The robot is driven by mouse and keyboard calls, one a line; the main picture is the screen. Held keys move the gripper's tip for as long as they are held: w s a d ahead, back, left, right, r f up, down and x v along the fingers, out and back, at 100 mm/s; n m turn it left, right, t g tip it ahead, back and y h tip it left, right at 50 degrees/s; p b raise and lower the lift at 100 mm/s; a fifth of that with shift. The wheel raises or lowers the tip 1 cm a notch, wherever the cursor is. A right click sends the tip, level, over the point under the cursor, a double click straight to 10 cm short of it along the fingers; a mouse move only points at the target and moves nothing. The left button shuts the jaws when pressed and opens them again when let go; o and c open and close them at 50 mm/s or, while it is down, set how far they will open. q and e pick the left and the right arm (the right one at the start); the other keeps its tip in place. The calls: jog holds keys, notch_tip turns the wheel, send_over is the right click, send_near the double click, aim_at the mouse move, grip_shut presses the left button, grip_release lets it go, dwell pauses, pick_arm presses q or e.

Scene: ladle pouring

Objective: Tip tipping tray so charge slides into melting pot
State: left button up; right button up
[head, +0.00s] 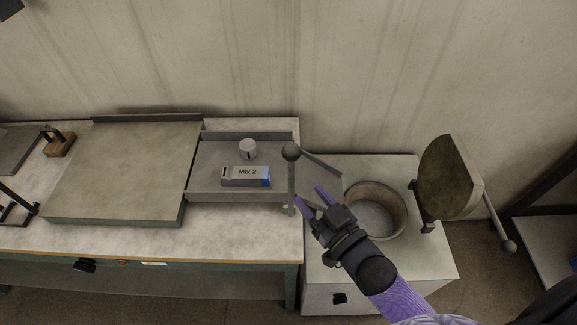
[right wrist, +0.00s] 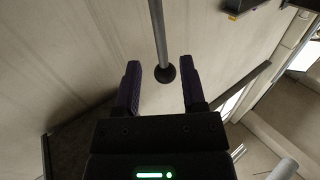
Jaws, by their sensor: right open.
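The grey tipping tray (head: 275,196) is level at the right end of the bench. A small pale cup (head: 248,149) and a grey-and-blue block marked Mix 2 (head: 245,176) lie in it. A thin upright lever (head: 291,180) with a dark ball knob (head: 291,152) stands at its right side. The melting pot (head: 402,212) is an open round pot to the right of the tray. My right gripper (head: 310,193) is open and empty beside the lever. In the right wrist view a rod with a ball end (right wrist: 165,74) appears between the fingers, untouched. My left gripper is out of view.
The pot's round lid (head: 448,178) stands raised at the right, with a knobbed handle (head: 508,245) sticking out. A large flat plate (head: 130,170) covers the bench to the left. A wall stands behind.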

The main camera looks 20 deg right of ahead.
aim_at(293, 177)
jog(key=x, duration=0.7)
jog(key=shift+w+f+b, duration=0.15)
jog(key=shift+b, duration=0.15)
grip_shut()
dwell(0.9)
